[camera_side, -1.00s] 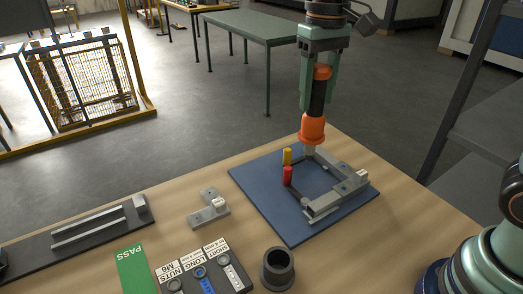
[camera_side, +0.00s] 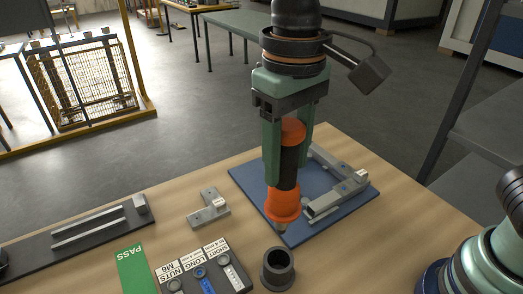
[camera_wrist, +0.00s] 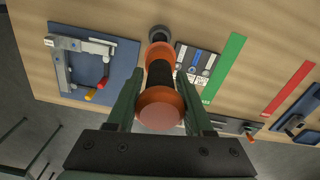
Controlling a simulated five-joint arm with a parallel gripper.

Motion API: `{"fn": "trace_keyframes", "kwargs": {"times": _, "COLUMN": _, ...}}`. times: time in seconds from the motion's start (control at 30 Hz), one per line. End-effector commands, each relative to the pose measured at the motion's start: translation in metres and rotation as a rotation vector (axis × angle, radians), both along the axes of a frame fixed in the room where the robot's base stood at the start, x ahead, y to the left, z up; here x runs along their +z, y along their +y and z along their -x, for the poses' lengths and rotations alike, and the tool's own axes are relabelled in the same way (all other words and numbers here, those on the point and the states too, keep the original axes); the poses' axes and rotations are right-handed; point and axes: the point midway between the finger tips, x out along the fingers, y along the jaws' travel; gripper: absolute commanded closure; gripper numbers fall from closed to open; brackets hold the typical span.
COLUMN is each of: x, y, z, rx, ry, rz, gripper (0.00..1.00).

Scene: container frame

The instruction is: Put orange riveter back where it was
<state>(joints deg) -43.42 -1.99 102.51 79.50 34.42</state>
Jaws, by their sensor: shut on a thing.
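The orange riveter (camera_side: 284,202), orange at both ends with a black middle, is held upright in my gripper (camera_side: 286,178). In the side view its lower tip is over the front edge of the blue mat (camera_side: 252,183). My gripper is shut on the riveter; it also shows in the wrist view (camera_wrist: 158,112), with the riveter (camera_wrist: 160,100) between the green fingers. A dark round holder (camera_side: 278,268) stands empty on the table, in front of the riveter in the side view. In the wrist view the holder (camera_wrist: 158,32) shows just beyond the riveter's far end.
A grey metal frame (camera_side: 345,180) lies on the mat; red and yellow pins (camera_wrist: 96,90) show there in the wrist view. A grey bracket (camera_side: 210,208), labelled bins (camera_side: 205,268), a green PASS strip (camera_side: 135,268) and a dark rail fixture (camera_side: 85,235) lie to the left.

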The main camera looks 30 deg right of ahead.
Motion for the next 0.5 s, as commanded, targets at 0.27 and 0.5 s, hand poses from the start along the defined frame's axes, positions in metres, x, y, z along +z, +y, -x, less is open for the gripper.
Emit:
{"fn": "trace_keyframes", "kwargs": {"times": 0.27, "x": -0.065, "y": 0.0, "z": 0.0, "rx": 0.0, "ry": 0.002, "rz": 0.001, "gripper": 1.0}}
{"fn": "trace_keyframes", "kwargs": {"times": 0.5, "x": -0.093, "y": 0.0, "z": -0.001, "rx": 0.0, "ry": 0.0, "rz": 0.0, "gripper": 1.0}}
